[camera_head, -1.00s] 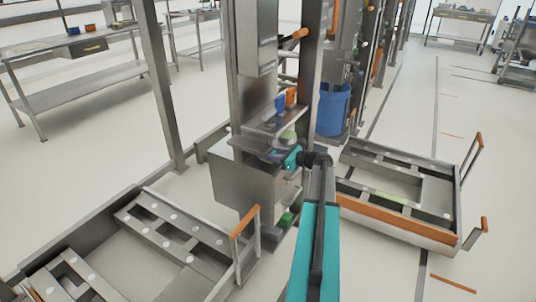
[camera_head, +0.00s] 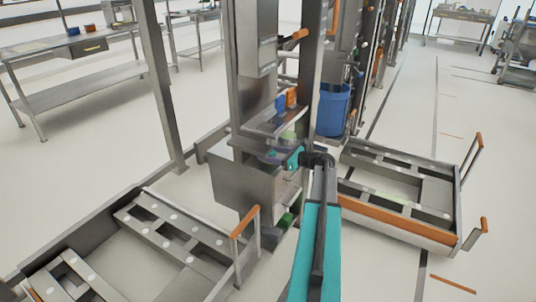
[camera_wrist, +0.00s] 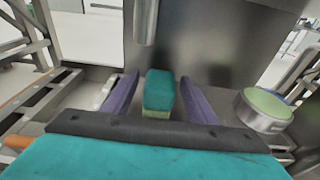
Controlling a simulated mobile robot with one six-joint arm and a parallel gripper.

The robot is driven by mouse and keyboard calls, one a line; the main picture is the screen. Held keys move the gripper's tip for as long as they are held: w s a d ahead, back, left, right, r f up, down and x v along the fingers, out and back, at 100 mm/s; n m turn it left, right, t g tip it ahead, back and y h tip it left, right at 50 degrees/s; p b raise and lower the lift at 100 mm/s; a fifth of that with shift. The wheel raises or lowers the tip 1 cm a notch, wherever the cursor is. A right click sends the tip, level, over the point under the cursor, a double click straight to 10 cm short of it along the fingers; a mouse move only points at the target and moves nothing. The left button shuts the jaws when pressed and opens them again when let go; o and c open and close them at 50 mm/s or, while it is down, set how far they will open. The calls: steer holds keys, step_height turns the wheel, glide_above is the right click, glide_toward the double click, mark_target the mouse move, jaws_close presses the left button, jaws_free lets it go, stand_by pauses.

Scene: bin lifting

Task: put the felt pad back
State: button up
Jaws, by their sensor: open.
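My gripper (camera_wrist: 159,75) is open, with its two purple fingers spread on either side of a small teal block with a green lower edge (camera_wrist: 158,94). Narrow gaps show between the block and the fingers. The block may be the felt pad; I cannot tell for sure. A round metal tin with a green top (camera_wrist: 264,109) stands to the right in the wrist view. In the head view my gripper (camera_head: 292,158) is at the metal station, just below a green-topped thing (camera_head: 288,136). What lies between the fingers is too small to tell there.
A grey metal cabinet (camera_head: 238,180) stands below my gripper. Orange and blue items (camera_head: 286,101) sit on a shelf above. A metal cylinder (camera_wrist: 146,20) hangs ahead in the wrist view. A blue bin (camera_head: 333,110) stands behind. Low frames with orange handles (camera_head: 245,222) flank the station.

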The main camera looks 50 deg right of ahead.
steer(key=v, duration=1.1)
steer(key=shift+p, duration=0.3)
steer(key=shift+s, duration=0.15)
stand_by(0.4)
